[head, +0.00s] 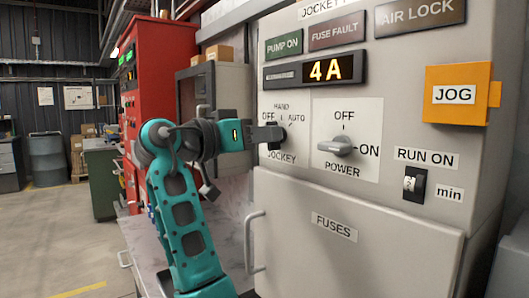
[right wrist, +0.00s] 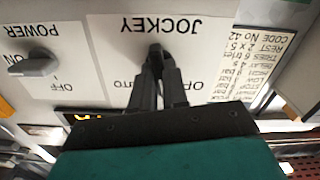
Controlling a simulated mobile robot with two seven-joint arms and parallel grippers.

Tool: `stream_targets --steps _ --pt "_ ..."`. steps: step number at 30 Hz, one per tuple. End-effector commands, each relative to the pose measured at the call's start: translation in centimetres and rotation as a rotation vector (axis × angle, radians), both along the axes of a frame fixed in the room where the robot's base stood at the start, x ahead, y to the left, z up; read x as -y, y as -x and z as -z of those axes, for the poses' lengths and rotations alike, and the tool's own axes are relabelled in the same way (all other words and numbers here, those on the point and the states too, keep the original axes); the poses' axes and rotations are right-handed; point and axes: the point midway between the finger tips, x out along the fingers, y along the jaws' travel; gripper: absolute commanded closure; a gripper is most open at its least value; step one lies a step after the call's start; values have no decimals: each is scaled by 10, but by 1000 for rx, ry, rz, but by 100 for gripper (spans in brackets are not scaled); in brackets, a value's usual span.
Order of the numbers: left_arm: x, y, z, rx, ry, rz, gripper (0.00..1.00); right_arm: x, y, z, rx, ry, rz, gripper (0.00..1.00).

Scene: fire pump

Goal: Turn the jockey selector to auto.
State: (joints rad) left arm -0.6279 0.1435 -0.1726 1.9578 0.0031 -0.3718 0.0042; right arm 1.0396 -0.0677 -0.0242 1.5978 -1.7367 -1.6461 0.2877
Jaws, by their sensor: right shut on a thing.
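The jockey selector is a small dark knob on the grey panel, on a white plate (head: 274,112) marked OFF, HAND, AUTO and JOCKEY. My right gripper (head: 274,134) reaches it from the left in the head view and hides most of the knob. In the right wrist view, which shows the panel upside down, the two dark fingers of my right gripper (right wrist: 156,72) are shut on the selector knob (right wrist: 155,50). The fingers cover part of the plate, and I cannot tell which mark the knob points to. My left gripper is not in view.
The power knob (head: 341,146) sits just right of the jockey plate. Above is a lit display (head: 324,70) reading 4A. Below is the FUSES door (head: 340,235) with a handle (head: 253,242). An orange JOG box (head: 458,112) sticks out at right. A red cabinet (head: 160,65) stands behind.

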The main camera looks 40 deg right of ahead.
Motion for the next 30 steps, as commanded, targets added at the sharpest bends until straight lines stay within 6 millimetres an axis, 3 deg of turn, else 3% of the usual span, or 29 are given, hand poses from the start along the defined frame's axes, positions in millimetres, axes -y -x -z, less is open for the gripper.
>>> stream_targets --steps 15,30 --pt "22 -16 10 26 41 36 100 0 2 3 490 55 0 100" --pt "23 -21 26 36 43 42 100 -1 3 2 908 100 -1 100"
